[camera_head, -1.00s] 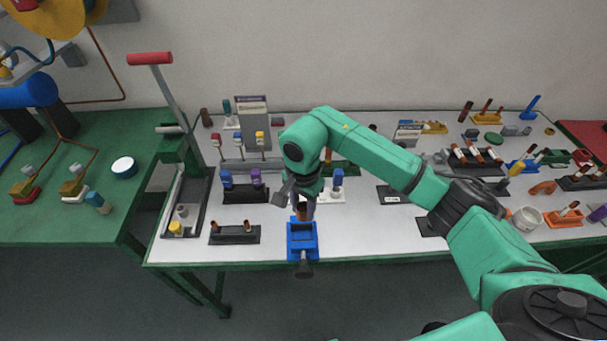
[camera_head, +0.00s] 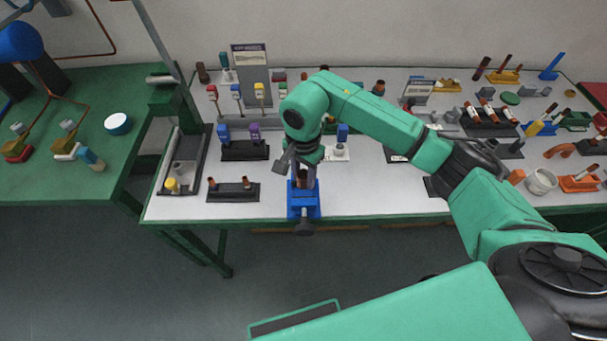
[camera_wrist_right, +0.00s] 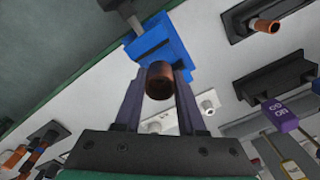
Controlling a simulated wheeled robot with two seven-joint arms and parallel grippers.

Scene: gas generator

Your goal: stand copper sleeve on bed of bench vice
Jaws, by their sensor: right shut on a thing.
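The copper sleeve (camera_wrist_right: 159,80) is a short brown tube between the two fingers of my right gripper (camera_wrist_right: 158,95) in the right wrist view. The right gripper is shut on it. The blue bench vice (camera_wrist_right: 158,40) lies right beyond the sleeve in that view. In the head view the vice (camera_head: 303,206) stands at the front edge of the white table, and the right gripper (camera_head: 303,178) points down over it with the sleeve partly hidden between the fingers. I cannot tell whether the sleeve touches the bed. My left gripper is not in view.
A black holder with two copper pieces (camera_head: 233,192) stands left of the vice. A black stand with blue and purple parts (camera_head: 244,150) is behind it. A long black tray (camera_head: 184,165) lies at the table's left end. Bare table shows right of the vice.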

